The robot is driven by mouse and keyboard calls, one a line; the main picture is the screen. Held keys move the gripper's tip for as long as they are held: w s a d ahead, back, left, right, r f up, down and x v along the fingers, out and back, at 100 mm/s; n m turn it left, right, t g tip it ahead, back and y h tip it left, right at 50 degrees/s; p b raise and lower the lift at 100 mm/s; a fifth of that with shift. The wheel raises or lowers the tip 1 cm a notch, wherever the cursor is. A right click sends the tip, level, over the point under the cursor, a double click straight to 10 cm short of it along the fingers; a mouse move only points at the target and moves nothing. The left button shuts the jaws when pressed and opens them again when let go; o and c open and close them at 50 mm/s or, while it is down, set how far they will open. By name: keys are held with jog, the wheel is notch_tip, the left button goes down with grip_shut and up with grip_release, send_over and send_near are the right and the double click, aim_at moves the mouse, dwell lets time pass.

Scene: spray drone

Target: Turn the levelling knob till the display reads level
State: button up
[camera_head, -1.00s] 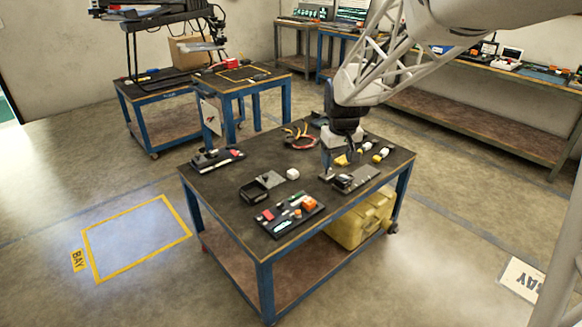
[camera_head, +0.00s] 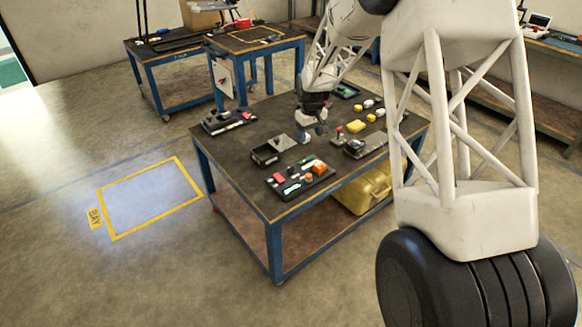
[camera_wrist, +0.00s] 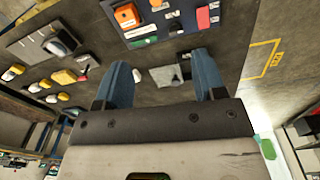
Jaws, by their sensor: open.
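A dark control panel (camera_head: 302,180) lies at the table's front edge, with an orange block (camera_head: 319,168), a red piece and a small pale-lit display (camera_head: 292,188). Its reading is too small to make out. The panel also shows at the top of the wrist view (camera_wrist: 150,38). Which part is the levelling knob I cannot tell. My gripper (camera_head: 312,133) is above the table, behind the panel and apart from it. In the wrist view its blue fingers (camera_wrist: 162,65) are spread, with nothing held between them.
An open dark box (camera_head: 268,154) is left of the panel. A grey-topped device (camera_head: 367,146) is to the right, with yellow and white pieces (camera_head: 355,126) behind it. Another dark unit (camera_head: 228,121) sits at the table's left. A yellow case (camera_head: 362,193) is on the lower shelf.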

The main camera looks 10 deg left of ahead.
jog(key=n, duration=0.2)
send_over(291, 167)
notch_tip(291, 167, down, 14)
jog(key=shift+w+f, duration=0.15)
jog(key=shift+f, duration=0.1)
jog(key=shift+f, duration=3.8)
jog(key=c, duration=0.9)
